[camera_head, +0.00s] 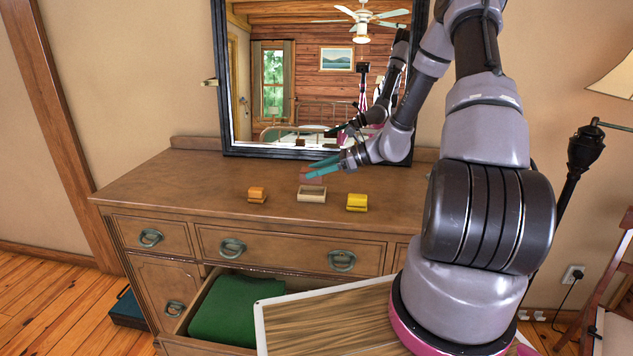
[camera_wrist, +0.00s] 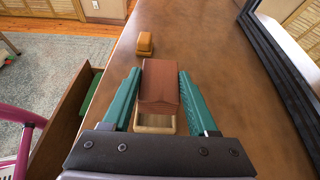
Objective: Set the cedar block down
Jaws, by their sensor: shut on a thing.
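The cedar block (camera_wrist: 160,84) is reddish brown and sits between the teal fingers of my gripper (camera_wrist: 160,95) in the wrist view. My gripper (camera_head: 322,169) is shut on it over the dresser top (camera_head: 210,192). In the head view the cedar block (camera_head: 308,176) shows partly behind the fingers, just above and behind a small pale wooden tray (camera_head: 312,198). The tray also shows partly below the block in the wrist view (camera_wrist: 153,129). I cannot tell whether the block touches anything beneath it.
An orange block (camera_head: 257,194) stands left of the tray and a yellow one (camera_head: 357,202) right of it. A black-framed mirror (camera_head: 232,157) stands at the back. An open drawer holds green cloth (camera_head: 232,308). The dresser's left top is clear.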

